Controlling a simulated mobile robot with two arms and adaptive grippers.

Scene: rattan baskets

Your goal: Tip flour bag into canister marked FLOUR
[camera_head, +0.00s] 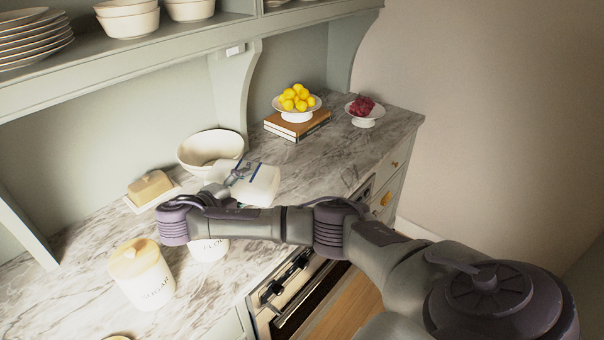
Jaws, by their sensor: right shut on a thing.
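A white bag with blue markings (262,186), which I take for the flour bag, is tilted above the marble counter. My right gripper (238,178) is shut on it. My right arm reaches in from the lower right and crosses in front of the bag's lower part. Below my forearm stands a white canister (209,251) with partly hidden dark lettering that looks like FLOUR. My arm covers its top, so its opening is hidden. I cannot tell whether the bag's mouth is over it, and no flour is seen falling. My left gripper is not in view.
A white SUGAR canister (145,279) with a wooden lid stands left of the flour canister. Behind are a butter dish (150,189) and a large white bowl (210,148). Books (297,126) carry a bowl of lemons (297,101). A shelf (150,50) overhangs the counter.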

